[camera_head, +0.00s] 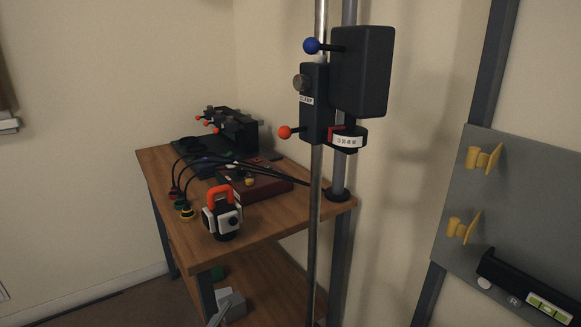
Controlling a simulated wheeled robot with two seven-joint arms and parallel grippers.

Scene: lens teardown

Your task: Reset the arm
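Neither of my grippers shows in the head view, and I cannot make out either of my arms. What they hold, if anything, is out of sight. A wooden table (280,228) stands left of the middle against the walls. An upright metal pole (317,200) rises in front of its right end. A black carriage (315,105) with red and blue ball knobs sits high on the pole. A large black box (362,70) is beside the carriage, above a small labelled black and red part (348,138).
On the table are an orange-handled instrument (223,215), a dark red case (250,187), black cables and black equipment (230,128). A lower shelf (262,285) is below. A grey panel (510,215) with yellow holders and a level (548,308) is at right. Floor shows at lower left.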

